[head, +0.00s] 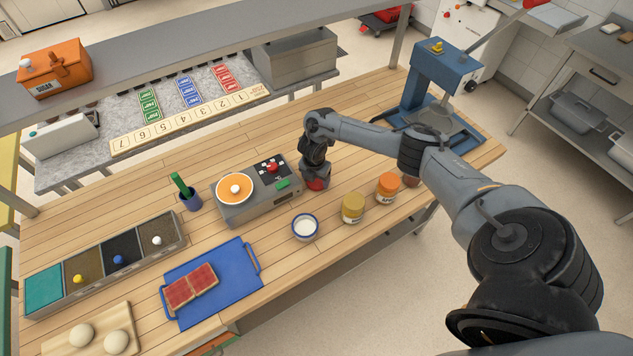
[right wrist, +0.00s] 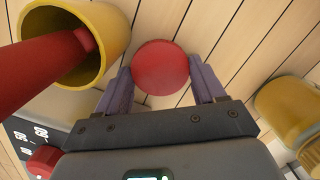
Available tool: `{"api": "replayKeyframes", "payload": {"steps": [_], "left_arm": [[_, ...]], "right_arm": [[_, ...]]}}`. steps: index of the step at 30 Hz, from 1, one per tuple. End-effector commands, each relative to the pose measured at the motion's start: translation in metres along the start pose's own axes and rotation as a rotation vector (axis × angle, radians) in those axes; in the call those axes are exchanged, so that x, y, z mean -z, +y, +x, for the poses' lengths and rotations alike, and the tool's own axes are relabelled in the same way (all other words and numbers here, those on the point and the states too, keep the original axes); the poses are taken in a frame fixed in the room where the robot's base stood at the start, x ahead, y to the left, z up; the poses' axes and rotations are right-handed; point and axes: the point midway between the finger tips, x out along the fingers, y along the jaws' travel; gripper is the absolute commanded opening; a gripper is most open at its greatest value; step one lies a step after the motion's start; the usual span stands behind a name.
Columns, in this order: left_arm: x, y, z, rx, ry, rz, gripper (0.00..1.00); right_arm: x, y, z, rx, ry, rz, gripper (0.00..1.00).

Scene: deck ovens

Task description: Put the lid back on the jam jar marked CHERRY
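A round red lid (right wrist: 161,67) fills the gap between the fingertips of my right gripper (right wrist: 160,80), with both fingers against its rim. In the head view my right gripper (head: 316,178) points down beside the grey scale, with red showing at its tip. I cannot tell whether the lid touches the table. A dark red jar (head: 411,180) is partly hidden by my arm; its label is not readable. An orange jar (head: 387,189) and a mustard-yellow jar (head: 352,208) stand left of it. My left gripper is out of view.
A grey scale (head: 256,195) and a white bowl (head: 305,227) are near my right gripper. A blue tray (head: 240,278) with bread and a blue press (head: 440,75) are farther off.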

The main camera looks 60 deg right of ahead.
Motion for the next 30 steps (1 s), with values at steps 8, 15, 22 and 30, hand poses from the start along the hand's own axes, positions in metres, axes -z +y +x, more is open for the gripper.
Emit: {"api": "replayKeyframes", "payload": {"steps": [8, 15, 22, 30], "left_arm": [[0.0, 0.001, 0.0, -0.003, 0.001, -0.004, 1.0], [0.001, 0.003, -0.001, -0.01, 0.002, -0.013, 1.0], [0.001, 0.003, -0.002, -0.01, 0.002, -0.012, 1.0], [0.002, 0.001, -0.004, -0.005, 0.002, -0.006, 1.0]], "right_arm": [[0.0, 0.0, 0.0, 0.0, 0.0, 0.0, 0.41], [-0.001, 0.0, -0.006, -0.001, 0.0, 0.0, 0.41], [-0.004, 0.001, -0.029, -0.004, -0.001, -0.001, 0.41], [-0.017, -0.031, -0.058, 0.002, -0.004, -0.002, 0.41]]}}
